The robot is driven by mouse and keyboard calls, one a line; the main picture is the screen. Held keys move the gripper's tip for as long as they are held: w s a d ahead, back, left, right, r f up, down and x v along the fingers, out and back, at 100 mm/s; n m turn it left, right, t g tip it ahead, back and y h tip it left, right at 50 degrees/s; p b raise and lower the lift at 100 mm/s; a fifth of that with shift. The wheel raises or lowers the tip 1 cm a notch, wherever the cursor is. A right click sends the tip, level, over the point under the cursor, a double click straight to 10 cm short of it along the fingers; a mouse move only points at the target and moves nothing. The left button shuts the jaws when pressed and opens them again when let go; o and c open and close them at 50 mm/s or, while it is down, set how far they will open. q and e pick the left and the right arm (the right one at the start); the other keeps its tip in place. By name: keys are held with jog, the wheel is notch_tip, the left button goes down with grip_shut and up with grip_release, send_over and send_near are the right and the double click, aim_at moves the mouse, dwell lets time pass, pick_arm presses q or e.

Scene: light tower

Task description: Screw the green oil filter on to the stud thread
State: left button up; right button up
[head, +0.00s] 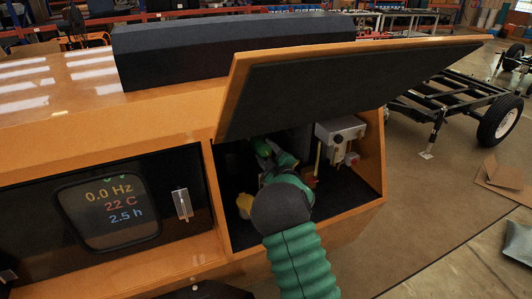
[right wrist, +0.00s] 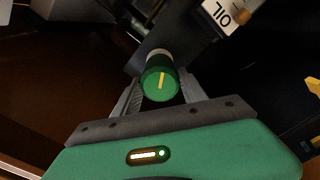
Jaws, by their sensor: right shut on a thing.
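The green oil filter (right wrist: 160,84) is in the right wrist view, with a yellow line across its round end. My right gripper (right wrist: 159,95) is shut on it, one finger on each side. The filter's far end, with a pale ring, faces a dark grey block (right wrist: 160,35). The stud thread is hidden, and I cannot tell whether the filter touches it. In the head view my right arm reaches into the open compartment (head: 345,205), with the right gripper (head: 270,152) near its back. My left gripper is not in view.
An orange-edged lid (head: 350,80) is raised over the compartment. A grey box with pipes (head: 340,132) is at the compartment's right, and something yellow (head: 244,203) at its left. A display panel (head: 110,210) is further left. An OIL label (right wrist: 223,14) is beyond the filter.

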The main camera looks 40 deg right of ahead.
dwell(0.3)
jog(key=shift+b+x, duration=0.3)
jog(key=shift+x, duration=0.75)
